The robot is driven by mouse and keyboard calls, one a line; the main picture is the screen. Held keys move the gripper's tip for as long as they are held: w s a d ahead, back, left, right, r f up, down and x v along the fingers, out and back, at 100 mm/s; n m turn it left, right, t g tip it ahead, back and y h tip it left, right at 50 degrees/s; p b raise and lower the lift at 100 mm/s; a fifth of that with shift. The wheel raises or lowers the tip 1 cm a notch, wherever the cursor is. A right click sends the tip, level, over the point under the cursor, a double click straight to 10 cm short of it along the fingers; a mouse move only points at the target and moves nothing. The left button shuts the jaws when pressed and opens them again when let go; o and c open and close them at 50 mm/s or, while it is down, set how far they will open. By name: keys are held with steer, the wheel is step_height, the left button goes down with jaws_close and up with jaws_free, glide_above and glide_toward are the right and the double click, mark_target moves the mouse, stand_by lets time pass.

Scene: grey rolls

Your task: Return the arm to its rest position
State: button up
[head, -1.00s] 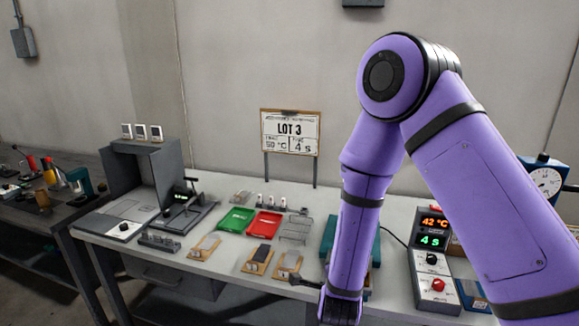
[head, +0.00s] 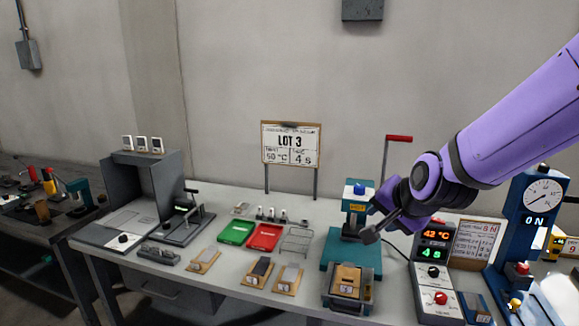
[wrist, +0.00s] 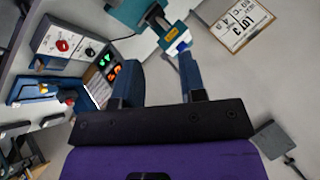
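My purple arm (head: 525,105) reaches in from the right edge of the head view. My gripper (head: 372,218) is in the air, in front of the teal press as the head view sees it. In the wrist view my gripper (wrist: 157,62) has its two dark fingers well apart, with nothing held between them. The gripper hides part of the press.
The teal press (head: 338,250) has a red-handled lever (head: 399,138). A control box (head: 436,270) reads 42 °C and 4 s. A blue gauge stand (head: 518,235) is at right. Green (head: 236,230) and red (head: 265,237) trays lie mid-bench. A LOT 3 sign (head: 290,143) stands behind.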

steer(key=s+d+r+n+g+h, duration=0.1)
steer(key=s+d+r+n, duration=0.3)
steer(key=s, duration=0.7)
steer(key=s+d+r+n+g+h, duration=0.1)
steer(key=s+d+r+n+g, duration=0.1)
steer(key=s+d+r, duration=0.4)
steer(key=s+d+n, duration=0.1)
steer(key=s, duration=0.4)
steer(key=shift+d+n, duration=0.15)
steer(key=shift+n, duration=0.25)
